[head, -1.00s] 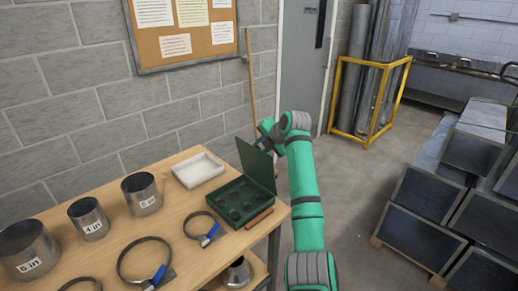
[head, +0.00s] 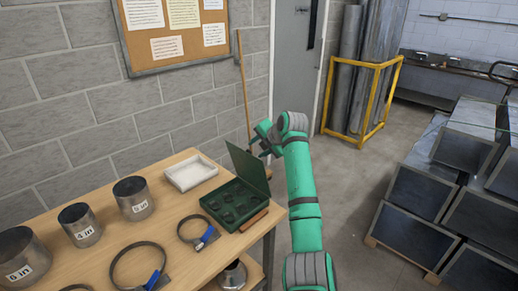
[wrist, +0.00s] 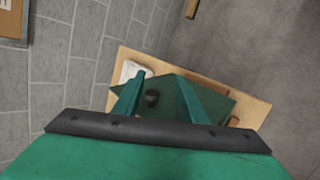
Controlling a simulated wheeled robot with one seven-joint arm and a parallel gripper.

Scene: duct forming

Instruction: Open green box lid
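The green box (head: 233,222) sits on the wooden table near its right end. Its lid (head: 250,170) stands upright, open, and small dark round shapes show inside the box. In the head view my gripper (head: 264,141) is above and to the right of the lid's top edge, with a small gap between them. In the wrist view the two fingers of my gripper (wrist: 161,78) are spread apart with nothing held between them. Green box or lid surface (wrist: 170,104) shows beyond the fingers; I cannot tell which part it is.
A white tray (head: 190,173) is behind the box. Metal cylinders (head: 133,199) and ring clamps (head: 199,231) are on the table (head: 175,250). A brown bar (head: 254,220) lies beside the box. Stacked ducts (head: 415,235) stand right; the floor between is clear.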

